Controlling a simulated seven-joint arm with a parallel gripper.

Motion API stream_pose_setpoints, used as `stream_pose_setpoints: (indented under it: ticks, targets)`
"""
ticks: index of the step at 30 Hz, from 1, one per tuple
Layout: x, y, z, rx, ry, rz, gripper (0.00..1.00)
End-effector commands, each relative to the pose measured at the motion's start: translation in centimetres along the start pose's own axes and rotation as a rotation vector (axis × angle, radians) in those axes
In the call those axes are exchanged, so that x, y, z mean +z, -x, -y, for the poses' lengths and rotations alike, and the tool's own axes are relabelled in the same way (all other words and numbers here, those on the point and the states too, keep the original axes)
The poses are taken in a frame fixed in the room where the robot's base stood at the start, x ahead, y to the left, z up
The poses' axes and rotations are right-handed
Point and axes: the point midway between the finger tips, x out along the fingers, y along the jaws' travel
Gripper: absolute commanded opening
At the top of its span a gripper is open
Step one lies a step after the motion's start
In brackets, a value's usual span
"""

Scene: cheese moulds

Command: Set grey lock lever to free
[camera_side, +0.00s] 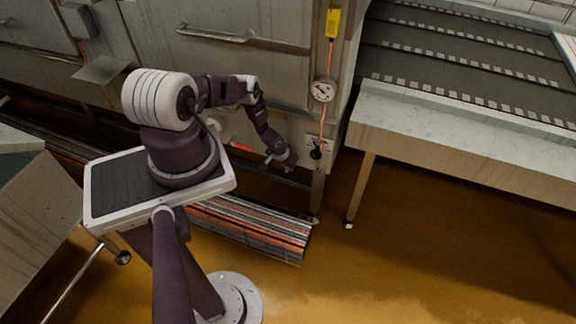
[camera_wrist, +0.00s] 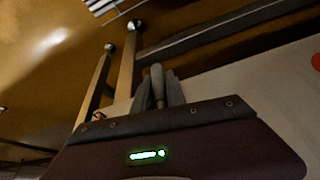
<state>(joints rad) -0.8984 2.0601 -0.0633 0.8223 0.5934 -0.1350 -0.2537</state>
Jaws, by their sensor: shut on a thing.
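In the wrist view, a grey lever (camera_wrist: 156,73) with a rounded end stands between the two dark fingers of my gripper (camera_wrist: 158,92). The gripper is shut on it. The fingers cover the lever's lower part, so its pivot and any free or locked marking are hidden. In the side view, my gripper (camera_side: 291,163) is at the lower right of the grey cabinet front, just left of a small white label plate with a black knob (camera_side: 316,153). The lever itself cannot be made out there.
A red-orange handle (camera_side: 242,149) lies left of my gripper. A legged metal table (camera_side: 440,125) stands right.

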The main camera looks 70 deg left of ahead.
Motion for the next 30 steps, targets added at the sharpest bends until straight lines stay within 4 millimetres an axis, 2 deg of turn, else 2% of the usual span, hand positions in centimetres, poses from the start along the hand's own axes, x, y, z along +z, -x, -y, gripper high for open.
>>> stream_pose_setpoints:
  ticks: [14,24,30]
  targets:
    - [0.2,0.0,0.0,-0.013,-0.009,0.009,0.0]
    - [0.8,0.1,1.3,-0.213,-0.097,0.059,0.0]
    - [0.6,0.3,1.7,-0.256,-0.107,0.062,0.0]
